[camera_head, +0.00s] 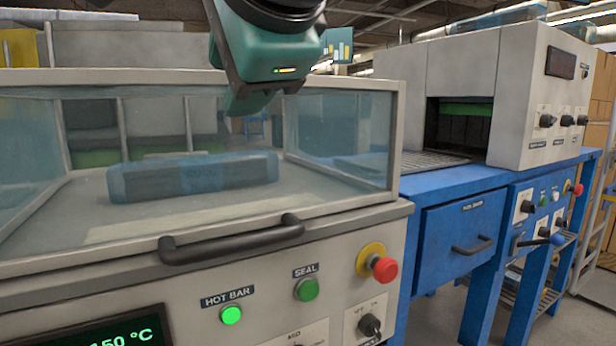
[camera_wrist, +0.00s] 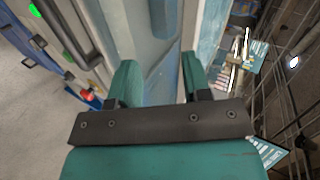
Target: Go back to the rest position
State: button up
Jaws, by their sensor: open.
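My gripper (camera_head: 256,92) is at the top middle of the head view, in front of and above the clear-sided sealing machine. In the wrist view my gripper (camera_wrist: 158,85) shows two green fingers spread apart with nothing between them. The sealing machine (camera_head: 100,278) has a clear cover with a dark bar handle (camera_head: 232,240). A blue wrapped bundle (camera_head: 192,176) lies inside it behind the clear front panel. My gripper is apart from the bundle.
The machine's front has a lit green HOT BAR button (camera_head: 231,315), a green SEAL button (camera_head: 307,289) and a red stop button (camera_head: 384,269). At right, a blue bench (camera_head: 428,240) carries a grey tunnel machine (camera_head: 512,90). Floor shows at lower right.

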jog(key=w+d+f+n+g+h, duration=0.1)
jog(key=d+f+n+g+h, duration=0.3)
jog(key=d+f+n, duration=0.95)
jog(key=s+d+f+n+g+y, duration=0.1)
jog(key=s+d+f+n+g, duration=0.15)
jog(key=s+d+f, duration=0.35)
jog(key=s+d+f+n+g+y, duration=0.1)
jog(key=s+d+f+g, duration=0.25)
jog(key=s+f, duration=0.4)
notch_tip(320, 180, up, 30)
jog(key=w+p, duration=0.1)
jog(key=p, duration=3)
jog(key=shift+w+a, duration=0.25)
